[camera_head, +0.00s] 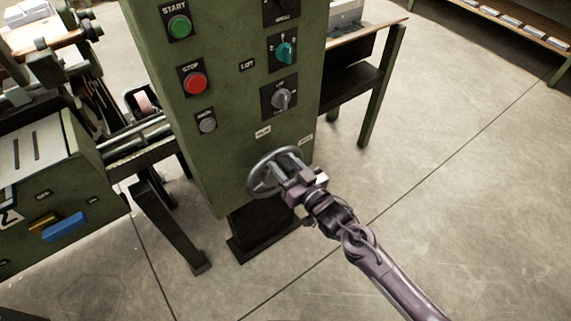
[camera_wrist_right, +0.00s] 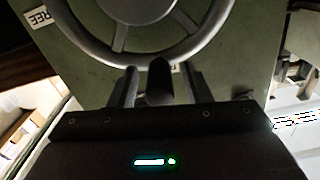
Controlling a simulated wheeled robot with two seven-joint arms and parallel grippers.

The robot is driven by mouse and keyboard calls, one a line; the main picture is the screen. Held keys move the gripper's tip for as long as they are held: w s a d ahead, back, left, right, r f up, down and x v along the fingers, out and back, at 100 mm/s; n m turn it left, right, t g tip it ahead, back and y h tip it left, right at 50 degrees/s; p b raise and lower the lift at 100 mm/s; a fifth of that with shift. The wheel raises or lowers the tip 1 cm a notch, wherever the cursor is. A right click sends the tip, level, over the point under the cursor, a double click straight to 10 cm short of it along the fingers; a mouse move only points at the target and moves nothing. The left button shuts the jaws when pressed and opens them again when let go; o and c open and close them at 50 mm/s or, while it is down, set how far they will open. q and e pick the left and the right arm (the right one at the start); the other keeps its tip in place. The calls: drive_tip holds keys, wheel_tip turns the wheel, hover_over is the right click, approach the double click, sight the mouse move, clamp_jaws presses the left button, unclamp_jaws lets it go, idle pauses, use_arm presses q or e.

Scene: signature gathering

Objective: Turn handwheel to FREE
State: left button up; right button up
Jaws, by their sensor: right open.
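The grey spoked handwheel (camera_head: 257,180) is mounted low on the front of the green control cabinet (camera_head: 228,130). My right gripper (camera_head: 289,172) is at the right side of its rim in the head view. In the right wrist view the wheel (camera_wrist_right: 118,38) fills the top, and the open fingers of my right gripper (camera_wrist_right: 160,80) point at the rim, with a dark stub between them. Whether they touch it is unclear. A white label reading FREE (camera_wrist_right: 40,17) is at upper left in that view; in the head view two small labels sit above the wheel. My left gripper is out of view.
Above the wheel, the cabinet carries a green START button (camera_head: 179,26), a red STOP button (camera_head: 195,83) and a teal selector knob (camera_head: 284,52). Machinery with a blue handle (camera_head: 64,226) stands at left. A table (camera_head: 372,75) stands behind right. Floor at right is clear.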

clamp_jaws()
idle(0.3)
